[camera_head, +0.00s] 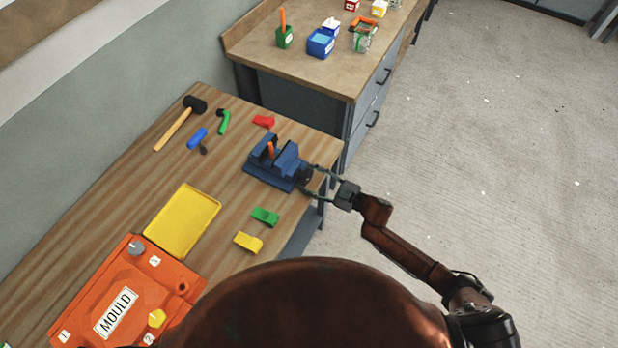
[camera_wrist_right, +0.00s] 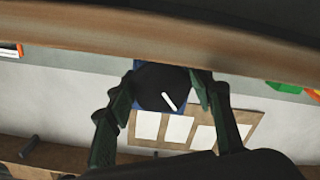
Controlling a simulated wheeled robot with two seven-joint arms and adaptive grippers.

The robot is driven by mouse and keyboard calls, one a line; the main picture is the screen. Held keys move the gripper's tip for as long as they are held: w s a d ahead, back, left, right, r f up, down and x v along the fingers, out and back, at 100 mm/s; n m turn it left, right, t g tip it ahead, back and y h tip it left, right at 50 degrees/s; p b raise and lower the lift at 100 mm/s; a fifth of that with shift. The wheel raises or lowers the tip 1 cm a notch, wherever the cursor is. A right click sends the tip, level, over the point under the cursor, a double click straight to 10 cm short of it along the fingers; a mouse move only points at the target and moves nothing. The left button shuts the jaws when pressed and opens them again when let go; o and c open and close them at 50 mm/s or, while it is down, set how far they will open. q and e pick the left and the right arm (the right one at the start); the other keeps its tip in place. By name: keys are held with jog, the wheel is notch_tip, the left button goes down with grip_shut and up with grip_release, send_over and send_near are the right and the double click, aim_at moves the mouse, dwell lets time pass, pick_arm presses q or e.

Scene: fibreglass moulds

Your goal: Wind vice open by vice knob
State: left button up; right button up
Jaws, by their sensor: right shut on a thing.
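The blue vice (camera_head: 272,165) stands at the right edge of the wooden bench, with an orange piece (camera_head: 270,149) upright between its jaws. The dark vice knob (camera_head: 306,175) is on the vice's right side. My right gripper (camera_head: 312,178) reaches it from the right and is shut on it. In the right wrist view, the black round knob (camera_wrist_right: 161,87) with a white mark sits between the two fingers of the gripper (camera_wrist_right: 160,92). The vice's blue body (camera_wrist_right: 146,118) shows only slightly behind the knob. My left gripper is not in view.
A yellow tray (camera_head: 183,221), an orange mould (camera_head: 130,290), a mallet (camera_head: 181,120) and coloured clips lie on the bench. A second bench (camera_head: 300,68) with small containers stands behind. Open floor (camera_head: 480,150) lies to the right.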

jog(key=o, duration=1.2)
jog(key=shift+c, duration=0.2)
jog(key=v, duration=1.2)
